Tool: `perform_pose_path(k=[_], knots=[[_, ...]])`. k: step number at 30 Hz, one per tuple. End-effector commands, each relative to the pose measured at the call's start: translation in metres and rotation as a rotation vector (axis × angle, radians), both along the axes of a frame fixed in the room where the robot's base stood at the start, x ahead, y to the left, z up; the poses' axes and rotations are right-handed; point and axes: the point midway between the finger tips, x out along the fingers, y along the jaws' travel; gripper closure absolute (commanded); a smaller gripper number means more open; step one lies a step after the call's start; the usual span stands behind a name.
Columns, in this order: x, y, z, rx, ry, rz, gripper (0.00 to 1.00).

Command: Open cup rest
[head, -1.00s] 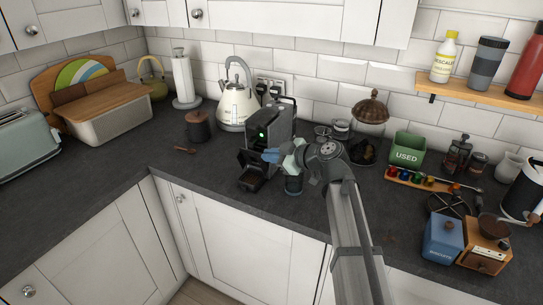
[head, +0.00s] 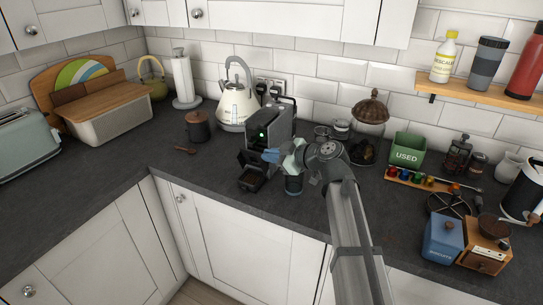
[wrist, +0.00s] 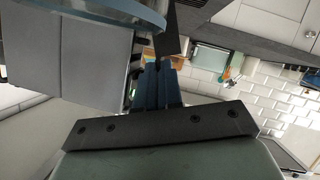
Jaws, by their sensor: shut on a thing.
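The dark coffee machine (head: 284,122) stands on the worktop with a green light on its front. Its cup rest (head: 250,159) is a small dark flap at the front, above the drip tray (head: 251,182). My gripper (head: 269,156) is at the machine's front right with its blue fingers at the side of the cup rest, shut on it; the contact itself is small and partly hidden. In the wrist view, the blue fingers (wrist: 158,84) are close together, with a dark piece at their tips. The machine's grey side (wrist: 70,50) fills the upper left there.
A glass (head: 293,185) stands just below my gripper, right of the drip tray. A kettle (head: 238,106) and a brown canister (head: 198,127) are left of the machine. Jars and a green box (head: 407,149) are to the right. The worktop at front left is clear.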

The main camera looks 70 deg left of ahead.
Motion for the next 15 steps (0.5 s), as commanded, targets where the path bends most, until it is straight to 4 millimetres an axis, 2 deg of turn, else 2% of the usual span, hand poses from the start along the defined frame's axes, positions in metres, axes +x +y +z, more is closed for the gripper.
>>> perform_pose_path(k=[9, 15], knots=[[0.0004, 0.0002, 0.0001, -0.001, 0.002, -0.001, 1.00], [0.0083, 0.0092, 0.0039, -0.067, 0.067, 0.000, 1.00]])
